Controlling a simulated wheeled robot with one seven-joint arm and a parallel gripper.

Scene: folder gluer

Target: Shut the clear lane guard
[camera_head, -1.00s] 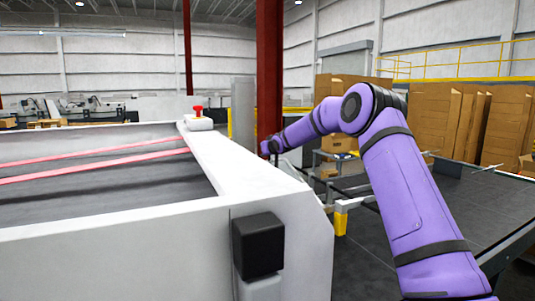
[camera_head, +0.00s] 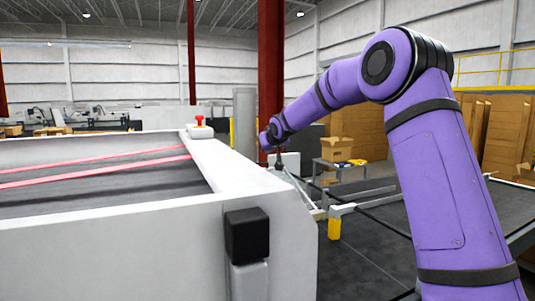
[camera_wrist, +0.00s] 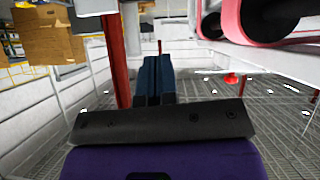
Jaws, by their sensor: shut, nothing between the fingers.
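The machine (camera_head: 110,245) is a white-walled body on the left of the head view, with pink belts (camera_head: 95,166) running along its dark lane. I cannot make out the clear lane guard in either view. My gripper (camera_head: 279,160) is small and partly hidden at the end of my purple arm, beyond the right edge of the machine. In the wrist view, my gripper (camera_wrist: 154,62) shows as dark blue fingers close together, with nothing held. They point toward a red post, and the belts and rollers (camera_wrist: 275,22) are at the upper right.
A red stop button (camera_head: 199,120) sits on the machine's rim. A black block (camera_head: 247,235) is on the near corner. A red column (camera_head: 271,70) stands behind my gripper. Cartons (camera_head: 337,149) and a dark table (camera_head: 470,205) are at the right. Dark floor lies between.

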